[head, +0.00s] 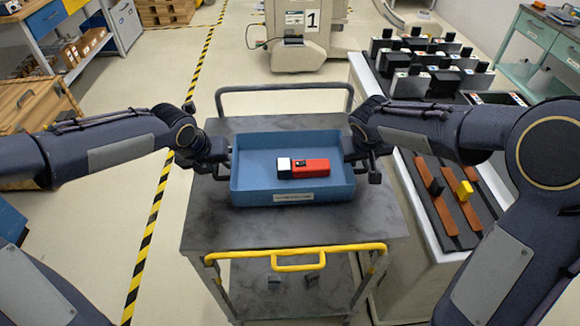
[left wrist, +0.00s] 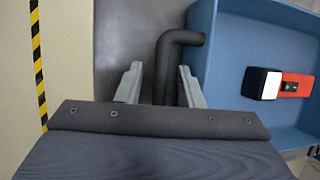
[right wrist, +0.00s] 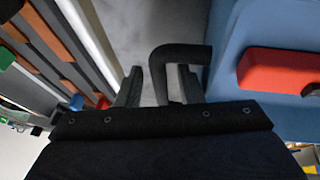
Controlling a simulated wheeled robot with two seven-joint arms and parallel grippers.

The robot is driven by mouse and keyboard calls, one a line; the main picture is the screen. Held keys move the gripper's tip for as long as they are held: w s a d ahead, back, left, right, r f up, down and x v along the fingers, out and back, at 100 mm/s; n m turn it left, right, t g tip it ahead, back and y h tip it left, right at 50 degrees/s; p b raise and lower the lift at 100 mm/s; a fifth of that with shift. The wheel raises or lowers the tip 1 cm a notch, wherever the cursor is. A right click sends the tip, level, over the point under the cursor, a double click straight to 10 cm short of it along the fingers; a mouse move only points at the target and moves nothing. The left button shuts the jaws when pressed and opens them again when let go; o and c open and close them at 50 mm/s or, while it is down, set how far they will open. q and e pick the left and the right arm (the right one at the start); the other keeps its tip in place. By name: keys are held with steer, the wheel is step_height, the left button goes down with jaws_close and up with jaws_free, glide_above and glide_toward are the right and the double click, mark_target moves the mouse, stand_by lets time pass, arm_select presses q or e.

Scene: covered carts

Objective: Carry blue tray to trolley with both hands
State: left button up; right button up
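The blue tray (head: 340,192) is on the dark top of the trolley (head: 215,222); it looks level and resting there. A red and black device with a white end (head: 312,168) lies inside the tray. My left gripper (head: 222,160) is at the tray's left side; its fingers (left wrist: 160,85) stand open on both sides of the dark left handle (left wrist: 183,38), with gaps showing. My right gripper (head: 362,165) is at the right side; its fingers (right wrist: 160,87) stand open around the right handle (right wrist: 185,54), also with gaps.
The trolley has a yellow front handle (head: 298,265) and a dark rear rail (head: 285,88). A white-edged bench (head: 420,225) with several black blocks and orange strips stands close on the right. Yellow-black floor tape (head: 150,230) runs on the left, with clear floor beside it.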

arm_select(q)
steer(key=shift+r, duration=0.1)
steer(key=v, duration=1.1)
steer(key=shift+s+r, duration=0.15)
steer(key=shift+r, duration=0.2)
arm_select(e)
steer(key=v, duration=1.2)
